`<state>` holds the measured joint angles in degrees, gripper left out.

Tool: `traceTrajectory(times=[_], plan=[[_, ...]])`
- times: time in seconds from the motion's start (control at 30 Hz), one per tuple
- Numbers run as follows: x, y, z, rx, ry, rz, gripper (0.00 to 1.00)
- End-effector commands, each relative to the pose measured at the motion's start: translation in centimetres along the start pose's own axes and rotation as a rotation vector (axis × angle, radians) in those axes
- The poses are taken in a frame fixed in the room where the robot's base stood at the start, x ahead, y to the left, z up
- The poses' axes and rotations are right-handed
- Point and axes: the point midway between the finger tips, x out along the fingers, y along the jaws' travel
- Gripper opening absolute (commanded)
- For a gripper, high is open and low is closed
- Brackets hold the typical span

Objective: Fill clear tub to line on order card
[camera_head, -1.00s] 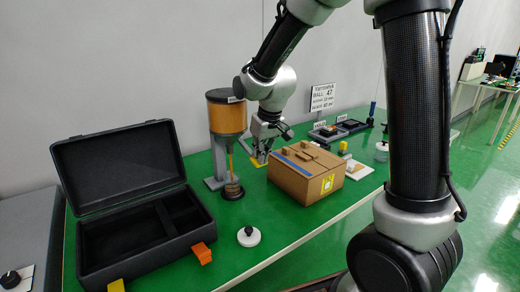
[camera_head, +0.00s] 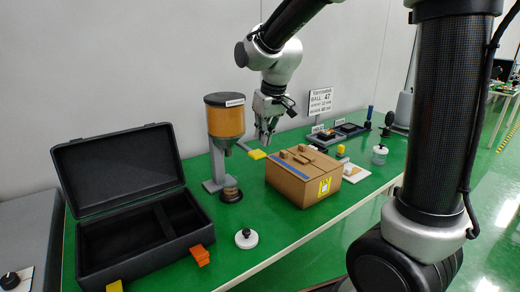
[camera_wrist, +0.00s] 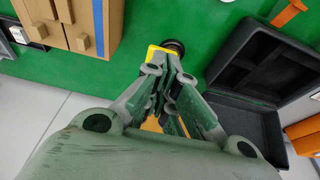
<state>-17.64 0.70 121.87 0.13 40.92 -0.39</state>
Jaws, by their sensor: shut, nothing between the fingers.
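The dispenser (camera_head: 225,118), a hopper of orange material on a grey stand, is at the middle left in the head view. Its yellow lever (camera_head: 257,154) points right from the spout and also shows in the wrist view (camera_wrist: 155,52). A small round vessel with brownish contents (camera_head: 231,193) stands below the spout; I cannot read its fill level. A clear tub (camera_head: 380,155) stands at the right of the table. A white sign with print (camera_head: 321,101) stands at the back. My gripper (camera_head: 265,141) is shut and empty, close to the lever; contact is unclear.
A cardboard box (camera_head: 305,178) stands right of the dispenser. A white round knob-topped piece (camera_head: 247,238) lies near the front edge. Small trays (camera_head: 337,132) are at the back right.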

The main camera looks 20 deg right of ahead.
Motion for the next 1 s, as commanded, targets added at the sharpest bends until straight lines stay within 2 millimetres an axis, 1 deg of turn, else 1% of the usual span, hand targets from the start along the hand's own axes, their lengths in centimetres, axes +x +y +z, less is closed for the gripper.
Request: traceTrajectory(times=[0.03,0.13,0.23,0.33,0.5,1.0], plan=[[-1.2,0.0,0.2,0.0,0.005,0.0,0.0],[-3.2,0.0,0.6,0.0,0.005,0.0,0.0],[-4.6,0.0,0.9,0.0,0.004,0.0,0.0],[-5.6,0.0,1.2,0.0,0.002,0.0,0.0],[-6.2,0.0,1.4,0.0,0.0,0.0,0.0],[-6.1,0.0,1.4,0.0,0.0,0.0,0.0]])
